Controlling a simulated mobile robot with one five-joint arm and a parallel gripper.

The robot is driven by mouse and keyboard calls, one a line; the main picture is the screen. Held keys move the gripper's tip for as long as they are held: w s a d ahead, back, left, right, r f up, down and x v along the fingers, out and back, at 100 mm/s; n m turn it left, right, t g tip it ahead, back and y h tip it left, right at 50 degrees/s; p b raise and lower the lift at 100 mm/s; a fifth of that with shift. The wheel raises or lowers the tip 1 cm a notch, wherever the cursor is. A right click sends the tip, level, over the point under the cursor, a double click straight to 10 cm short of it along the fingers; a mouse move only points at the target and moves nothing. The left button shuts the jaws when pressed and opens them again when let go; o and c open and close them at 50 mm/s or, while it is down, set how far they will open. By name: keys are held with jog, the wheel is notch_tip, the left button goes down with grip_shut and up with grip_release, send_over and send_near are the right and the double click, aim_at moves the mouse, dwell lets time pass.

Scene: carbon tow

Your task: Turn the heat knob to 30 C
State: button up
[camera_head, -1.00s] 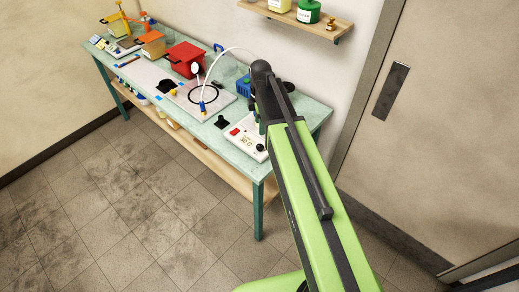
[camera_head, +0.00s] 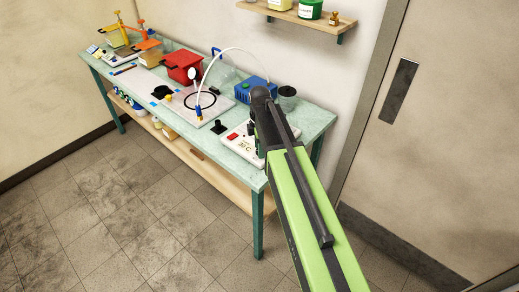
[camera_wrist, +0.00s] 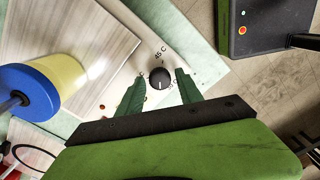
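The heat knob (camera_wrist: 160,77) is a dark round knob on a pale panel in the wrist view. A "45 C" label is printed above it; other labels are partly hidden by the fingers. A light mark shows on the knob's lower part. My gripper (camera_wrist: 161,74) is open, with one green finger on each side of the knob and visible gaps between. In the head view a white control box (camera_head: 236,141) with a red switch and a "30 C" marking sits at the bench's near right end. My arm hides its right part and the knob there.
The bench (camera_head: 299,134) also holds a blue box (camera_head: 252,91), a red container (camera_head: 183,67), a plate with a black ring and a curved white tube. A blue-and-yellow cylinder (camera_wrist: 50,84) is close at left in the wrist view. Floor (camera_head: 150,220) in front is clear.

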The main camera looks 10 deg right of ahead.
grip_shut()
jog(key=m, duration=0.6)
jog(key=shift+d, duration=0.1)
jog(key=m, duration=0.6)
jog(key=shift+s+m, duration=0.1)
jog(key=shift+m, duration=0.3)
jog(key=m, duration=0.3)
jog(key=shift+m, duration=0.3)
jog(key=m, duration=0.3)
jog(key=shift+m, duration=0.3)
jog(key=m, duration=0.6)
jog(key=shift+m, duration=0.4)
